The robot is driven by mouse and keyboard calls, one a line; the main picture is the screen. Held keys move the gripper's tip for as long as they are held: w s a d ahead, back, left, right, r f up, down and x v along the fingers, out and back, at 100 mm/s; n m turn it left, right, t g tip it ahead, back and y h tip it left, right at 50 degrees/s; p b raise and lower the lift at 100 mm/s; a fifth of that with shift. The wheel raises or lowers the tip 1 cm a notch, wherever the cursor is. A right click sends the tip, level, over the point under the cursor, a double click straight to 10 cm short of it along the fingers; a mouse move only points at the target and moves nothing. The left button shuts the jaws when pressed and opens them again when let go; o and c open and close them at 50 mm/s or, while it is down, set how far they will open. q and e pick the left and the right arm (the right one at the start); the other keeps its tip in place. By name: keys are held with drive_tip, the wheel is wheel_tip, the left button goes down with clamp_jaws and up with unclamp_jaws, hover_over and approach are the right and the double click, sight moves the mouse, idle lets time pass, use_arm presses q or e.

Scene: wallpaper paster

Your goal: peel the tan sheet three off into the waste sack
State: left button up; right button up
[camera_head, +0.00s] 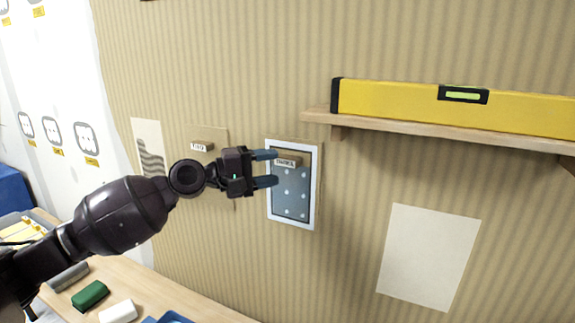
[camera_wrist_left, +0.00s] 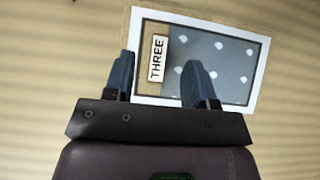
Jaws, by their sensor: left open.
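The sheet marked three (camera_head: 293,201) is on the striped wall. It shows as a blue-grey panel with pale dots and a white border, with a thin tan margin behind it. Its tab (camera_head: 287,161), lettered THREE, sits near the top. In the left wrist view the tab (camera_wrist_left: 158,59) lies between the fingers. My left gripper (camera_head: 274,168) is open in front of the sheet, with one finger above the tab and one below; I cannot tell whether they touch. It also shows in the left wrist view (camera_wrist_left: 158,72). The waste sack and my right gripper are not in view.
A wooden shelf (camera_head: 433,133) with a yellow level (camera_head: 400,101) juts out at the upper right. A tan sheet (camera_head: 217,135) with a tab hangs left of three. A pale sheet (camera_head: 428,255) is lower right. A table (camera_head: 170,292) with a green block (camera_head: 90,294) stands below.

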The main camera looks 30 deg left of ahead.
sight(292, 164)
use_arm(q)
drive_tip(key=x, duration=0.3)
drive_tip(key=shift+w+r, duration=0.1)
drive_tip(key=shift+r, duration=0.05)
drive_tip(key=shift+x, duration=0.9)
clamp_jaws()
drive_tip(key=shift+p, duration=0.3)
drive_tip(key=shift+s, duration=0.5)
drive_tip(key=shift+s+d+p, duration=0.1)
drive_tip(key=shift+s+p, duration=0.1)
drive_tip(key=shift+p, duration=0.15)
